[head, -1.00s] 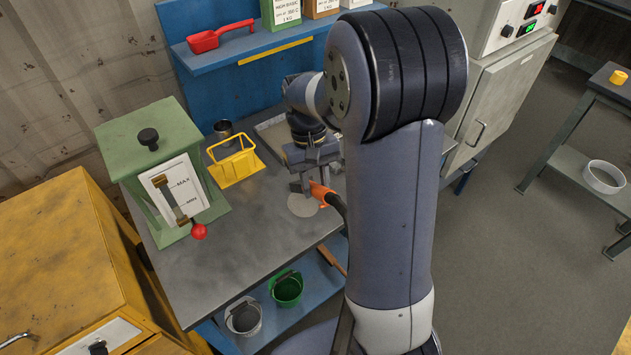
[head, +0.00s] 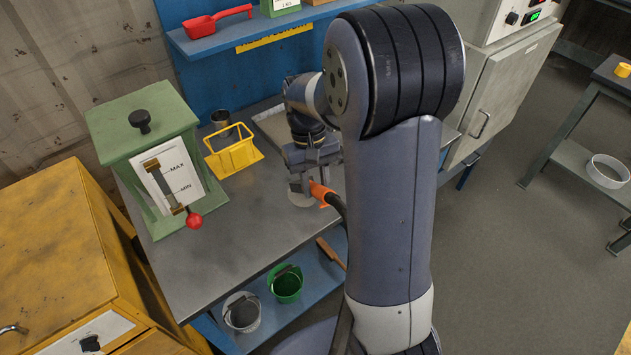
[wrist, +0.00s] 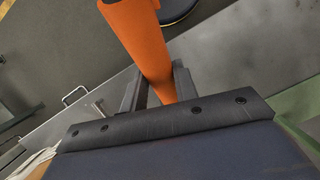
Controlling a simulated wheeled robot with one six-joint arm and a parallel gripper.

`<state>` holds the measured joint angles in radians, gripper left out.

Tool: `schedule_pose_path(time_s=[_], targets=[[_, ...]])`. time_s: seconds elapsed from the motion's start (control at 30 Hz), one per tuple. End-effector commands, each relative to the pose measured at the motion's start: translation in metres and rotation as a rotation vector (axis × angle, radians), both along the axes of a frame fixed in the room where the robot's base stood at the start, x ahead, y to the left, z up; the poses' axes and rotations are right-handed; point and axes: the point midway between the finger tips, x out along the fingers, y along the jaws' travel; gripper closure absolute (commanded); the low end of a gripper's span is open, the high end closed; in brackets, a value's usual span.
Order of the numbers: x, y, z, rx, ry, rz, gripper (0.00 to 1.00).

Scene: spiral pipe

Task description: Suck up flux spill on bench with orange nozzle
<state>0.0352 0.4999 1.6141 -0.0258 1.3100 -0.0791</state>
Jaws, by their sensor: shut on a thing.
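My gripper (head: 304,184) is shut on the orange nozzle (head: 321,193), low over the right part of the bench (head: 245,230). In the wrist view the orange nozzle (wrist: 140,40) runs up between the two fingers (wrist: 156,88). A dark hose trails from the nozzle in the head view. The flux spill (head: 299,200) is a pale grey patch on the bench, just left of the nozzle and under the gripper. The gripper hides part of it. I cannot tell whether the nozzle tip touches it.
A green tank (head: 140,150) with a red-knobbed lever and a yellow holder (head: 232,160) stand on the bench to the left. A tray (head: 268,115) lies behind the gripper. Grey (head: 242,314) and green (head: 286,286) buckets sit on the lower shelf. The bench's front left is clear.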

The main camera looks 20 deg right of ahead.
Motion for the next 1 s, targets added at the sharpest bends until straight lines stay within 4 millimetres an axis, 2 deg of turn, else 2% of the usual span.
schedule_pose_path(time_s=[0.17,0.87,1.0], targets=[[0.0,0.0,-0.009,0.0,0.0,0.0,0.97],[0.013,0.025,-0.009,0.0,0.0,0.0,0.97],[0.008,0.024,-0.01,0.0,-0.001,-0.001,0.97]])
